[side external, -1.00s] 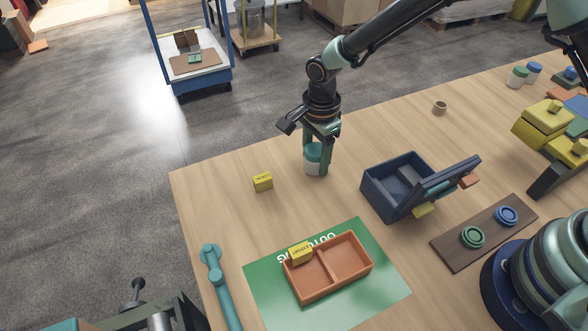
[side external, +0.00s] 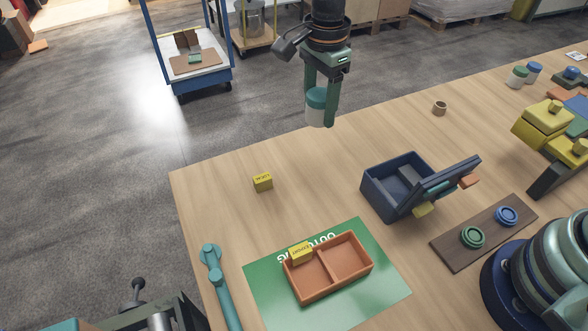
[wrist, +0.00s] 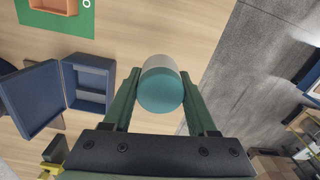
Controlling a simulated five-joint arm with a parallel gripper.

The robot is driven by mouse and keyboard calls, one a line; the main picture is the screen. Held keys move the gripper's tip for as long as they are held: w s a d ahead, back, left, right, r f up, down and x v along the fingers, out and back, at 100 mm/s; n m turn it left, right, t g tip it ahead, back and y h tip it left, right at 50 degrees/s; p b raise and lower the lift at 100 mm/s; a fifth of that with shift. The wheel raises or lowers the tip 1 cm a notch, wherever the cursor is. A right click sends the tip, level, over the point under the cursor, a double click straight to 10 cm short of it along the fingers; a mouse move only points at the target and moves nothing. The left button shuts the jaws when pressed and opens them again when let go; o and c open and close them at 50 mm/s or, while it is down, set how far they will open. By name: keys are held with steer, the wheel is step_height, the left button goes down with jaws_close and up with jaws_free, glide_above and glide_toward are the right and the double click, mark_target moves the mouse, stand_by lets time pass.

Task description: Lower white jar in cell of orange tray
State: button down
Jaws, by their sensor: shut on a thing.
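My gripper (side external: 321,108) is shut on a white jar (side external: 315,114) with a teal lid and holds it upright, high above the table's far edge. In the wrist view the jar (wrist: 161,86) sits between the two green fingers, its teal lid facing the camera. The orange tray (side external: 327,285) lies on a green mat (side external: 266,302) at the front of the table. A divider splits it into two cells, both looking empty. A yellow label block (side external: 301,253) is at its back left rim. The jar is well apart from the tray.
A small yellow box (side external: 262,182) stands behind the tray. An open dark blue box (side external: 385,198) with a raised lid stands to the tray's right. A dark board (side external: 462,250) with two round lids and a teal tool (side external: 222,285) flank the mat.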

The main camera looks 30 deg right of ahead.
mark_target(319, 95)
step_height(319, 95, up, 6)
steer(key=shift+f, duration=0.15)
steer(key=shift+s+a, duration=0.2)
steer(key=shift+s, duration=0.05)
steer(key=shift+s+a+f+n, duration=0.5)
steer(key=shift+s+a+f, duration=0.35)
steer(key=shift+s+f, duration=2.1)
steer(key=shift+s+a+f+n, duration=0.7)
steer(key=shift+s+f, duration=1.05)
steer(key=shift+s, duration=2.3)
steer(key=shift+s+a+f+n, duration=0.3)
steer(key=shift+s+a+f, duration=0.75)
steer(key=shift+s+f, duration=1.9)
steer(key=shift+s+r, duration=0.35)
steer(key=shift+s, duration=0.15)
steer(key=shift+f, duration=0.75)
